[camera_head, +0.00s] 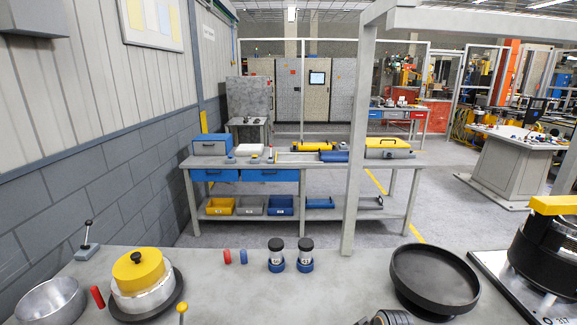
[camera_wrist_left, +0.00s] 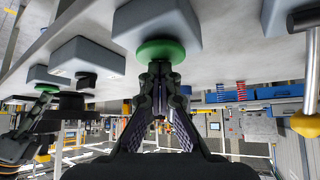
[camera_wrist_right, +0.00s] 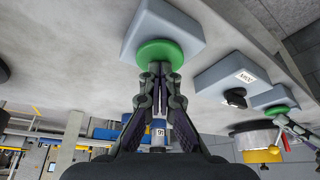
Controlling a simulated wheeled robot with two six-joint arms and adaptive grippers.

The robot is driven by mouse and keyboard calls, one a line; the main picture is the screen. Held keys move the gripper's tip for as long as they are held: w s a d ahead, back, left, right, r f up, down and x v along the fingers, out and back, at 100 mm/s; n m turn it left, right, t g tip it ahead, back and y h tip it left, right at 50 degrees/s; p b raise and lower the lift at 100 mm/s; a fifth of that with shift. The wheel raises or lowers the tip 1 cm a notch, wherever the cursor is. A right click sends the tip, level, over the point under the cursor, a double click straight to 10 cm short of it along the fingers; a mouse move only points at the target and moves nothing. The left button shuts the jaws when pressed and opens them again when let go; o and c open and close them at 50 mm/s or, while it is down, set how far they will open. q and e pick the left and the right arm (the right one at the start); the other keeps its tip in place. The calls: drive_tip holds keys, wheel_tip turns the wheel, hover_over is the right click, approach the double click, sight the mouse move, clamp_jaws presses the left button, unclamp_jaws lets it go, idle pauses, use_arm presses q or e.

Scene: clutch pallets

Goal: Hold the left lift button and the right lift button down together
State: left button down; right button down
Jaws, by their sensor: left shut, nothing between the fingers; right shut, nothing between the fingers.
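In the left wrist view, a round green button (camera_wrist_left: 160,50) sits on a grey box (camera_wrist_left: 155,18). My left gripper (camera_wrist_left: 160,67) is shut and empty, its tips at the button's face. In the right wrist view, another green button (camera_wrist_right: 160,52) sits on a grey box (camera_wrist_right: 168,22). My right gripper (camera_wrist_right: 160,68) is shut and empty, its tips at that button. The fingertips hide part of each button, so I cannot tell whether either is pressed in. Each wrist view also shows the other button. The head view does not show the buttons.
Between the button boxes is a grey box marked MODE (camera_wrist_right: 225,75) with a black knob (camera_wrist_right: 235,97). In the head view, the bench holds a yellow-topped metal housing (camera_head: 138,270), a black round tray (camera_head: 433,278) and two black-and-blue cylinders. A grey post (camera_head: 358,150) rises behind the bench.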

use_arm(q)
wheel_tip(320, 180, up, 6)
drive_tip(key=shift+r, duration=0.25)
use_arm(e)
drive_tip(key=shift+s+f, duration=0.2)
drive_tip(key=shift+f, duration=0.05)
drive_tip(key=shift+r, duration=0.1)
use_arm(q)
drive_tip(key=shift+w, duration=0.15)
use_arm(e)
drive_tip(key=shift+w+r, duration=0.15)
drive_tip(key=shift+r, duration=1.65)
drive_tip(key=shift+w+r, duration=0.1)
drive_tip(key=shift+r, duration=1.7)
